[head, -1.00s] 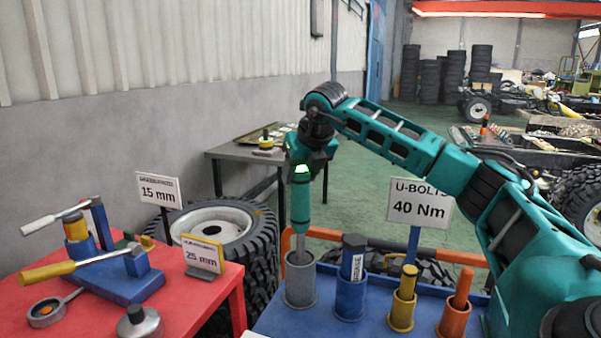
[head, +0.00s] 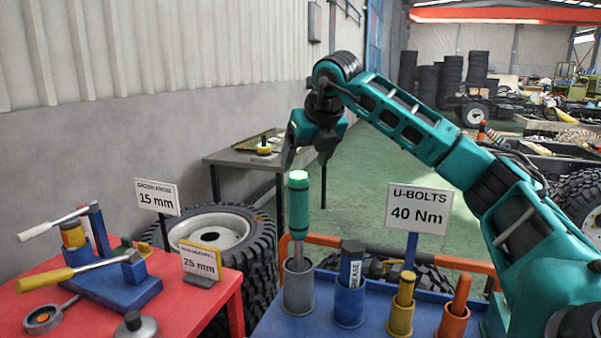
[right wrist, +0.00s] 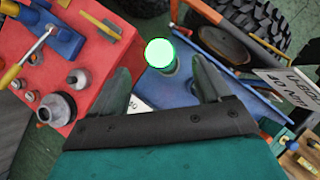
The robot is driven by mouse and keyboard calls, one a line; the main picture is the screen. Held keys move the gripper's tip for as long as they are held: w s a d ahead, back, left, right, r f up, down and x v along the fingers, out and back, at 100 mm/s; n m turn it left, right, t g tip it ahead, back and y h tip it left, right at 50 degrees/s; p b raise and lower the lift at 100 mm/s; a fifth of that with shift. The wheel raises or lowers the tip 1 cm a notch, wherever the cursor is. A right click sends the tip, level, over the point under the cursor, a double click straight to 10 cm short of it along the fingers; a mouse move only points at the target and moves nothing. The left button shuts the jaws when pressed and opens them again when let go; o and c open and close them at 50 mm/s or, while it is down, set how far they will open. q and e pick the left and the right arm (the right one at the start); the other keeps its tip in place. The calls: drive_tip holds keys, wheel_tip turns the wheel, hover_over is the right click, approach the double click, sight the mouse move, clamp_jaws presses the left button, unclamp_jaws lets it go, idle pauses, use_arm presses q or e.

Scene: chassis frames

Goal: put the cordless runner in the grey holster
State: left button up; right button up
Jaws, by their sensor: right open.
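The cordless runner (head: 299,212), a teal cylinder with a glowing pale-green top and a grey lower shaft, stands upright in the grey holster (head: 298,287) on the blue surface. My right gripper (head: 306,160) is open and empty above the runner, apart from it. In the right wrist view the runner's glowing top (right wrist: 160,53) shows beyond and between the spread fingers (right wrist: 162,85). The runner mostly hides the grey holster in that view. My left gripper is in neither view.
Right of the grey holster stand a blue holster (head: 349,304) with a grease tube, a yellow holster (head: 400,316) and an orange holster (head: 452,325), each filled. A U-BOLTS 40 Nm sign (head: 418,207) rises behind them. A red table (head: 190,310) with tools is at left.

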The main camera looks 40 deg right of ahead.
drive_tip(key=v, duration=0.5)
drive_tip(key=shift+f, duration=0.15)
idle(0.4)
